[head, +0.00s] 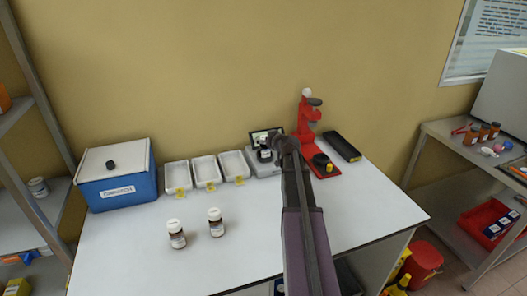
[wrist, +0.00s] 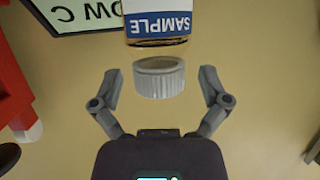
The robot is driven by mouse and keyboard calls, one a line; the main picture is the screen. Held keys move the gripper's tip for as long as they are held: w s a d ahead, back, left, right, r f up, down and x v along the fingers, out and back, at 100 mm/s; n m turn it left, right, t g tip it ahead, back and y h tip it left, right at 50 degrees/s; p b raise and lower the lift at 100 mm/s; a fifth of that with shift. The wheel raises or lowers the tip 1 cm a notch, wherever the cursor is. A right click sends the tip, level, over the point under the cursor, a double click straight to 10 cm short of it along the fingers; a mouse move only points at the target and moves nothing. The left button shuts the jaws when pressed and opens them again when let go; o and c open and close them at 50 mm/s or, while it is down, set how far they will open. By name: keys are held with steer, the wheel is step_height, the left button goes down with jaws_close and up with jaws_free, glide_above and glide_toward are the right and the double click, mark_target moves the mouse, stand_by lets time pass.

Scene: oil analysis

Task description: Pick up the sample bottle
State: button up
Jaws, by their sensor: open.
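The sample bottle (wrist: 158,25) shows upside down in the wrist view, with a white ribbed cap (wrist: 159,82) and a blue and white "SAMPLE" label. Its far end is cut off by the picture edge. My gripper (wrist: 160,77) is open, with one finger on each side of the cap and a gap on both sides. In the head view the bottle (head: 264,156) is small, at the grey device (head: 257,169) with a screen. My gripper (head: 272,143) is beside its top there, and the arm hides part of the area.
Two white-capped bottles (head: 177,234) (head: 216,222) stand on the white table (head: 150,265). White trays (head: 204,171) and a blue box (head: 117,175) are at the back left. A red stand (head: 308,125) and a black case (head: 342,146) are right of the device.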

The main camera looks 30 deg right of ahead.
steer(key=shift+c, duration=0.2)
jaws_close()
stand_by(0.3)
steer(key=shift+r, duration=0.1)
step_height(320, 180, up, 3)
steer(key=p, duration=0.3)
steer(key=shift+r, duration=0.1)
steer(key=shift+s+r+p, duration=0.25)
steer(key=shift+r+p, duration=0.05)
steer(key=shift+p, duration=0.2)
steer(key=s+d, duration=0.2)
steer(key=s, duration=0.5)
steer(key=s+d+r+p, duration=0.1)
steer(key=s+d, duration=0.2)
steer(key=s, duration=0.4)
steer(key=shift+s+d, duration=0.25)
steer(key=shift+s, duration=0.05)
